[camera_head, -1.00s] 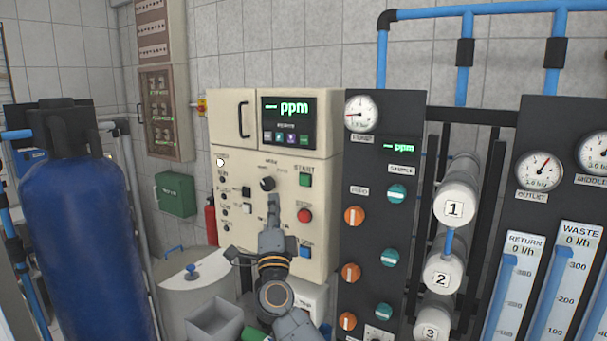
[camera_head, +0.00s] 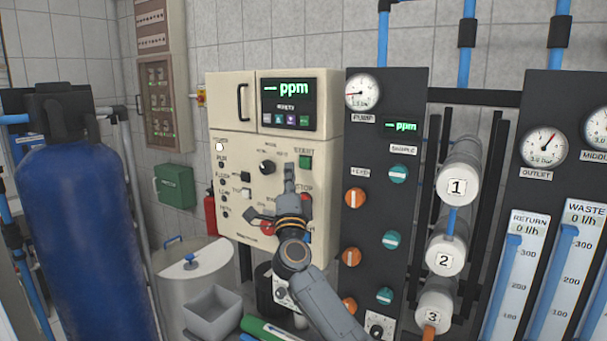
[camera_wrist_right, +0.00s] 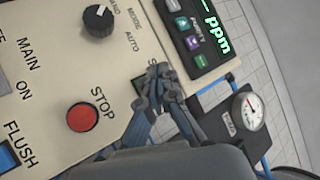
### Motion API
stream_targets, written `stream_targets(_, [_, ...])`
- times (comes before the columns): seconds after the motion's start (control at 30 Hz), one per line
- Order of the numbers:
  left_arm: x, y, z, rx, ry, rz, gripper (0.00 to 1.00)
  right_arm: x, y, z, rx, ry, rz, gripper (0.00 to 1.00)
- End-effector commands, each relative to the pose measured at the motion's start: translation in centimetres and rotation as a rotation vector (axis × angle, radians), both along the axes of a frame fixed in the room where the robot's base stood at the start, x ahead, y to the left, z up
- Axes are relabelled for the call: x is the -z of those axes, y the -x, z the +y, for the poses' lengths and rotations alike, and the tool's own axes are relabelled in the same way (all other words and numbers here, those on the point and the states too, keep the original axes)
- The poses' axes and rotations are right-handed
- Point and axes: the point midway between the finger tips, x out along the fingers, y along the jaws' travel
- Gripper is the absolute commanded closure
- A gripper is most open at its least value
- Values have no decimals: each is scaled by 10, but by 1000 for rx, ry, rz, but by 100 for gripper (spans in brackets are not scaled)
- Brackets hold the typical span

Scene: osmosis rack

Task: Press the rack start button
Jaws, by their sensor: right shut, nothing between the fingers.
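The green start button (camera_head: 305,162) is on the upper right of the cream control panel (camera_head: 232,213), below the display. My right gripper (camera_head: 289,168) is shut and empty, its fingers pointing up just left of the button. In the right wrist view the gripper (camera_wrist_right: 163,78) covers most of the start label and part of the dark green button (camera_wrist_right: 139,84). I cannot tell whether the fingertips touch the panel. The red stop button (camera_wrist_right: 82,117) is clear in that view, but the arm partly hides it in the head view. My left gripper is not in view.
A black knob (camera_head: 267,167) sits left of my fingers. The lit ppm display (camera_head: 288,103) is above. A dark pump panel (camera_head: 376,160) with teal and orange knobs stands close on the right. A grey bin (camera_head: 212,312) is below, and a blue tank (camera_head: 75,220) is at left.

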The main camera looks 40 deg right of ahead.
Motion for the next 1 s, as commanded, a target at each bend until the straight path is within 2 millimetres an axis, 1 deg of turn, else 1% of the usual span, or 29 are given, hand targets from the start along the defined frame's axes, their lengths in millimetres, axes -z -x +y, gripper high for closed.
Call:
stream_targets(0.03, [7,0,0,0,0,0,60,2,-2,-7,2,2,0,100])
stream_targets(0.13, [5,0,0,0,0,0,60,0,-7,-16,1,0,0,100])
stream_targets(0.3, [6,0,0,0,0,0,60,0,-11,-26,1,1,0,100])
stream_targets(1.0, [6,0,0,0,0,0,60,0,-12,-28,-1,0,0,100])
